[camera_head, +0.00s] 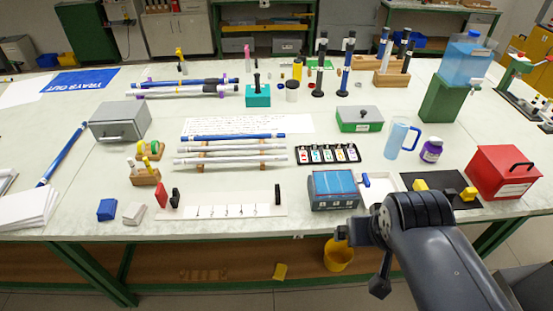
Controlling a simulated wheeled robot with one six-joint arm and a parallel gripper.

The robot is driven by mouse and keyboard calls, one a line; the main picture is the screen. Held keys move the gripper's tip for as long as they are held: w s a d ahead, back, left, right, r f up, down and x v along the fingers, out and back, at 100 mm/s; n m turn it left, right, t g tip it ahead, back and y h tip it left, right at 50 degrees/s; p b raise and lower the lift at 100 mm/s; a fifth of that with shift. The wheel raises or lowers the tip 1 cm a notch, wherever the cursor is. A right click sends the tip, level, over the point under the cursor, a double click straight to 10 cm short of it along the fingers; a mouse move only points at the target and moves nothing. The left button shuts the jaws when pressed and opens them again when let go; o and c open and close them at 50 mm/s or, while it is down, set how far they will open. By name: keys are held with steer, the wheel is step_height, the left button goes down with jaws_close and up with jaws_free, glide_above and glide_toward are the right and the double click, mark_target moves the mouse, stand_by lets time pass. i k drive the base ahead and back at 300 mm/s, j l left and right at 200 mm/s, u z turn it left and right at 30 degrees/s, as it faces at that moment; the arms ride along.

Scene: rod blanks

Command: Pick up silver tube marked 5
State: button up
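Two silver tubes, a farther one (230,149) and a nearer one (230,160), lie across a low wooden rack (200,167) in the middle of the table, with a blue tube (232,137) behind them. More silver tubes (185,94) lie with dark tubes at the back left. I cannot read a number on any tube, so I cannot tell which is marked 5. My gripper (366,258) is at the table's front edge, right of and nearer than the rack, apart from the tubes. Its fingers are too unclear to tell open from shut.
A white strip (228,211) with small marks and upright end pieces lies in front of the rack. A blue-topped box (334,190) stands between rack and gripper. A grey box (120,122) stands left, a red box (502,172) right. A yellow bucket (338,256) is below the table edge.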

mark_target(259, 158)
steer(key=i+j+u, duration=0.2)
steer(key=i+j, duration=0.6)
